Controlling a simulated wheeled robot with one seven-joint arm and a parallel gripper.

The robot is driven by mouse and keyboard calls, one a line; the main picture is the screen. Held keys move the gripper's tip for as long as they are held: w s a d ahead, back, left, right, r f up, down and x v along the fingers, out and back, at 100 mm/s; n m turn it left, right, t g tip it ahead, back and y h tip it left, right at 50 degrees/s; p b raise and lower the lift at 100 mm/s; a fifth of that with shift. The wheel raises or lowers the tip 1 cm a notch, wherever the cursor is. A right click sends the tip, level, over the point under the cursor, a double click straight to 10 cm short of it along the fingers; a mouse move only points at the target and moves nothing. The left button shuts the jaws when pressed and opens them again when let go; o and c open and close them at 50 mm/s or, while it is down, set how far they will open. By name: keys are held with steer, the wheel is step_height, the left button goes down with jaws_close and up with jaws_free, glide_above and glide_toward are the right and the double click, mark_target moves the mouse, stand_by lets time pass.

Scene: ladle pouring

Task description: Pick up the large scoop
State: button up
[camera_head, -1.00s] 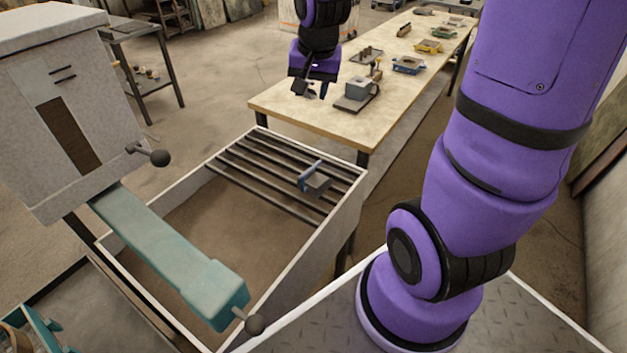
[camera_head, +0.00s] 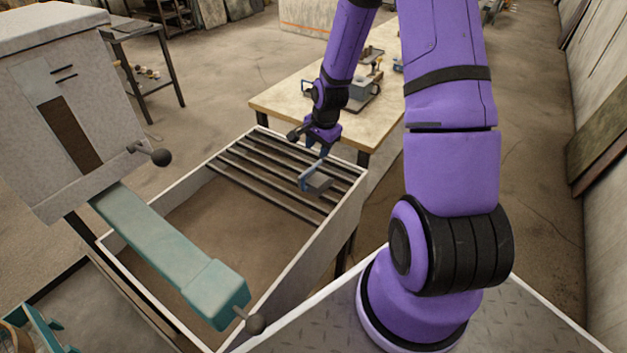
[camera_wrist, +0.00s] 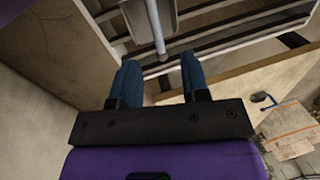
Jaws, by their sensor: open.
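The large scoop (camera_head: 319,183), a grey box-shaped cup with a bluish handle, sits on the dark bars of the rack. In the wrist view its cup (camera_wrist: 135,22) is at the top and its thin handle (camera_wrist: 156,30) points toward my gripper. My gripper (camera_head: 322,153) is just above and behind the scoop in the head view. In the wrist view its two blue fingers (camera_wrist: 160,62) are spread apart, with the handle's end showing between their tips. I cannot tell whether the fingers touch it.
The rack's bars (camera_head: 255,172) cross the far end of a white-rimmed bin (camera_head: 290,268). A wooden table (camera_head: 280,98) with several small items stands behind it. A grey machine (camera_head: 60,110) with a teal chute (camera_head: 165,250) is at the left.

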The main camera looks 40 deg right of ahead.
mark_target(315, 165)
steer(key=shift+w+a+f, duration=0.1)
steer(key=shift+w+f, duration=0.1)
steer(key=shift+f, duration=1.2)
steer(key=shift+w+d+f, duration=0.1)
steer(key=shift+w+f, duration=0.15)
steer(key=shift+f, duration=1.15)
steer(key=shift+w+a+f, duration=0.1)
steer(key=shift+w+f, duration=0.1)
steer(key=shift+f, duration=1.2)
jaws_close()
